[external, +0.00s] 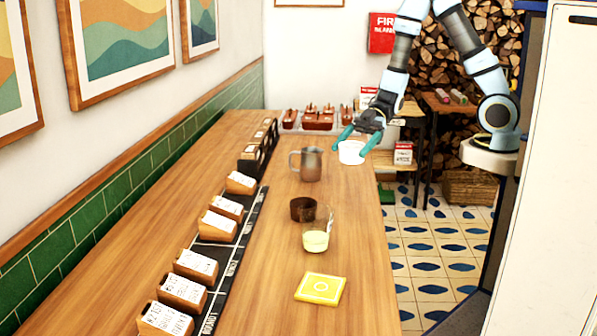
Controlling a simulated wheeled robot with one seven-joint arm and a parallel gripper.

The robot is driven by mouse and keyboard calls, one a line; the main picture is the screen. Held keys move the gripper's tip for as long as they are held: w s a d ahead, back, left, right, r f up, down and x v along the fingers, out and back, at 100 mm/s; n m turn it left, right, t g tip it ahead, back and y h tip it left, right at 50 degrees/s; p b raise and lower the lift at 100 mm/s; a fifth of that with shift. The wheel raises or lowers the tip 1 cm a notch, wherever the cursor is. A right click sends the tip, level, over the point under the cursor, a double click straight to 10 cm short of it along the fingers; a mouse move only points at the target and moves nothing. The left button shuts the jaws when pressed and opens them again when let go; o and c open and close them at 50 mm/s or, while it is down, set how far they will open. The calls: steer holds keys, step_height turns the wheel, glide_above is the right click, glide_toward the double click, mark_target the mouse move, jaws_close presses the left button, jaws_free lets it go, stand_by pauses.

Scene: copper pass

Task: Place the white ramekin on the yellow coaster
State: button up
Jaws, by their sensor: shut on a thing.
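The white ramekin (351,153) is between the teal fingers of my gripper (354,146), near the right edge of the wooden counter toward its far end. My gripper is shut on the ramekin. I cannot tell whether the ramekin touches the counter or hangs just above it.
Between them on the counter (262,290) stand a metal pitcher (311,164), a dark brown bowl (302,208) and a clear glass with pale yellow contents (316,240). Several labelled wooden blocks (184,279) line a black strip at left. Red-brown dishes (317,119) sit at the far end.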

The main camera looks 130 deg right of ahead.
step_height(320, 180, up, 3)
steer(key=w+f+m+h+b, duration=0.1)
steer(key=w+b, duration=0.2)
steer(key=w, duration=1)
steer(key=m+h+b, duration=0.2)
steer(key=b, duration=0.1)
glide_above(321, 286)
step_height(321, 286, down, 9)
steer(key=shift+t, duration=0.3)
steer(key=shift+f+p, duration=0.5)
steer(key=shift+f, duration=1.95)
